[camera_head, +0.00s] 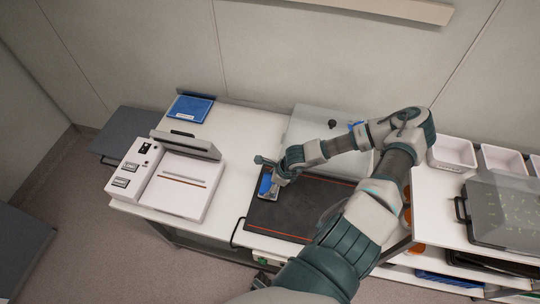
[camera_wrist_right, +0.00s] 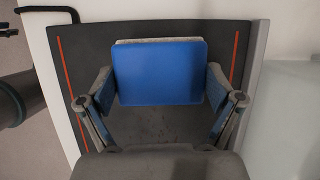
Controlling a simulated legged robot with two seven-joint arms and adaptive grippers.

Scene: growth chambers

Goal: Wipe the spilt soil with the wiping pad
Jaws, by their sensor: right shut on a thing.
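The wiping pad (camera_wrist_right: 160,72) is a blue block with a pale layer along its far edge. In the right wrist view it sits between the two fingers of my right gripper (camera_wrist_right: 160,88), which is shut on it. In the head view my right gripper (camera_head: 270,178) is over the left part of a dark mat (camera_head: 300,205), with the blue pad (camera_head: 265,185) low against it. Whether the pad touches the mat is hard to tell. Faint dark specks (camera_wrist_right: 172,128) show on the mat near the pad; I cannot tell clearly if they are soil.
A white device (camera_head: 165,185) with a grey lid stands left of the mat. A blue tray (camera_head: 191,109) lies at the back. A translucent panel (camera_head: 310,127) is behind the mat. White bins (camera_head: 452,152) and a clear-lidded box (camera_head: 505,210) stand at right.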

